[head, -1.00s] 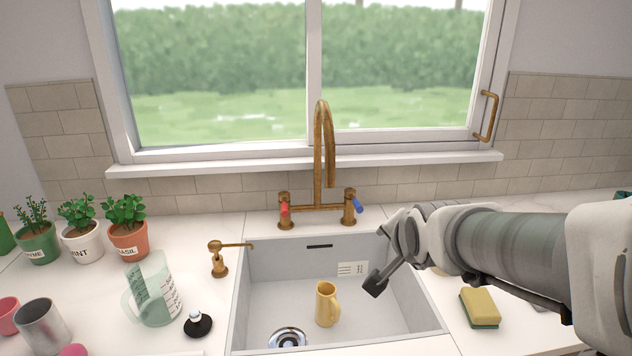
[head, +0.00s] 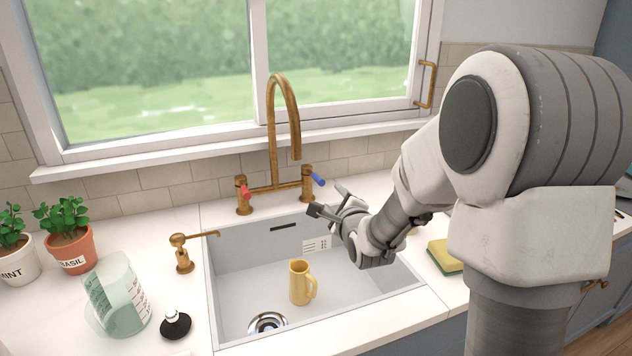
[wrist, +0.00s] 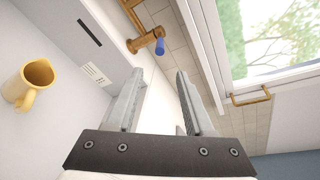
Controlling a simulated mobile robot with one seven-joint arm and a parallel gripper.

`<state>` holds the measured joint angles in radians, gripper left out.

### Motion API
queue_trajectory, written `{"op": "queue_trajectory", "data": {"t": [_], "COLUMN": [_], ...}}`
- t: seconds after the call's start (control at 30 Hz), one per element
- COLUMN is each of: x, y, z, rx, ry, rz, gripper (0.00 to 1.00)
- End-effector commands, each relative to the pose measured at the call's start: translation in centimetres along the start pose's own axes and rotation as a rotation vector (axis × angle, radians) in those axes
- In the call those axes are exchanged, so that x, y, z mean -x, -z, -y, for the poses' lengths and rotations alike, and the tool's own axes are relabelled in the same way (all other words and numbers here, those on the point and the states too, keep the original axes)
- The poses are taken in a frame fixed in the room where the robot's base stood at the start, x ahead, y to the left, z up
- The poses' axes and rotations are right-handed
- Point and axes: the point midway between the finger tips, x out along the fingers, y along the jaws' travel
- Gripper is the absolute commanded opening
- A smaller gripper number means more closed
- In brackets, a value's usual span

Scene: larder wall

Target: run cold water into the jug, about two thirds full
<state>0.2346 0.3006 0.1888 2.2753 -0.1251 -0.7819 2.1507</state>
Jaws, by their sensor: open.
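A yellow jug (head: 299,284) stands upright in the sink, handle to the right; the wrist view also shows it (wrist: 38,72) with no water visible inside. The brass tap (head: 272,125) has its spout over the sink, with no stream showing. Its blue handle (head: 318,179) is on the right and its red handle (head: 245,192) on the left. My gripper (head: 328,200) is open and empty, just in front of the blue handle and apart from it. In the wrist view, the blue handle (wrist: 160,46) lies beyond the gap between the fingertips (wrist: 158,72).
The grey sink (head: 228,295) has a drain (head: 268,322) at front left. A soap dispenser (head: 182,255), a clear measuring jug (head: 117,295), a black stopper (head: 175,325) and potted herbs (head: 70,245) stand left. A sponge (head: 443,255) lies right. The window (head: 160,80) is behind.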

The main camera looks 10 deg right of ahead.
Motion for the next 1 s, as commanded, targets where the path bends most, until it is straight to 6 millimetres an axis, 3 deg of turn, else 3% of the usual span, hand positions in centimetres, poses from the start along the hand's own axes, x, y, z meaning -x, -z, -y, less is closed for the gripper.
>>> {"op": "queue_trajectory", "data": {"t": [0.7, 1.0], "x": [-12.2, -15.9], "y": [0.0, 0.0], "z": [-0.1, -0.1], "rx": [0.004, 0.003], "ry": [-0.001, -0.002], "rz": [-0.001, -0.001], "gripper": [0.53, 0.53]}}
